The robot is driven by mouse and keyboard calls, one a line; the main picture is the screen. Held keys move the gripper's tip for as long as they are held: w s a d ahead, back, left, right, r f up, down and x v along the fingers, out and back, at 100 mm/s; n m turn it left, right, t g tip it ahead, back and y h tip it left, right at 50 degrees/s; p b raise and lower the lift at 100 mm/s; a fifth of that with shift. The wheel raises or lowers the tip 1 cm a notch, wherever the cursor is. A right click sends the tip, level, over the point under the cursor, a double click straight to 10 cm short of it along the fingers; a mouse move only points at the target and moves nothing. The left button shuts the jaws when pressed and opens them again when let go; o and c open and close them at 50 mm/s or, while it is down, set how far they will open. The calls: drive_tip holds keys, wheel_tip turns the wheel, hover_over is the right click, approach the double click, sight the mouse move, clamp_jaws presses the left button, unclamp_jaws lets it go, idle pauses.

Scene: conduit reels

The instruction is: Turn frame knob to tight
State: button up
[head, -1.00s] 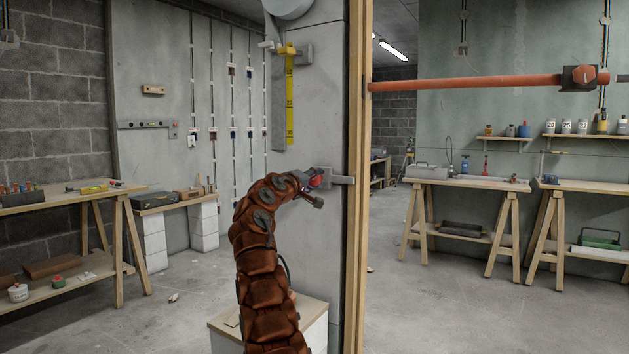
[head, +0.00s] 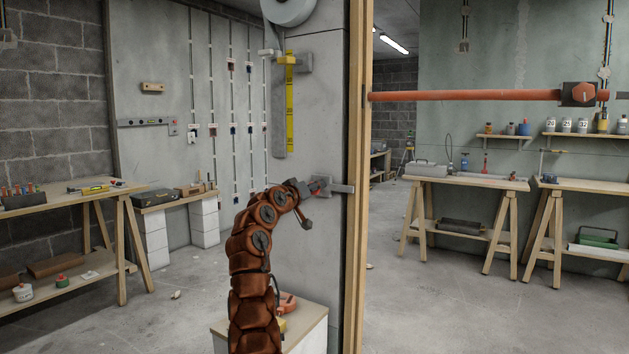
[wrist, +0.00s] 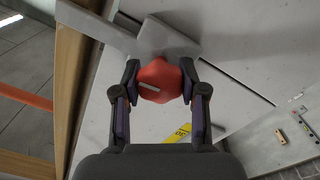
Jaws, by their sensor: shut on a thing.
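The frame knob is a red round knob (wrist: 159,82) with a pale pointer line on it, seen in the wrist view. It sits on a grey metal bracket (wrist: 168,40) fixed by the wooden door frame (head: 358,150). My gripper (wrist: 160,84) is shut on the knob, with one dark finger on each side of it. The pointer line lies slantwise in the wrist view; I see no readable tight mark.
An orange-red bar (head: 465,96) runs across the opening right of the wooden frame. A yellow level or rule (head: 290,110) hangs on the grey wall panel above my arm. Workbenches (head: 465,182) stand at the right, another (head: 75,195) at the left.

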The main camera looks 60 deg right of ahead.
drive_tip(key=shift+m+p, duration=0.9)
drive_tip(key=shift+m, duration=0.1)
drive_tip(key=o, duration=1.2)
drive_tip(key=shift+c, duration=0.2)
drive_tip(key=shift+a, duration=0.15)
drive_tip(key=a, duration=1.1)
drive_tip(key=shift+s+a, duration=0.15)
drive_tip(key=shift+a, duration=0.15)
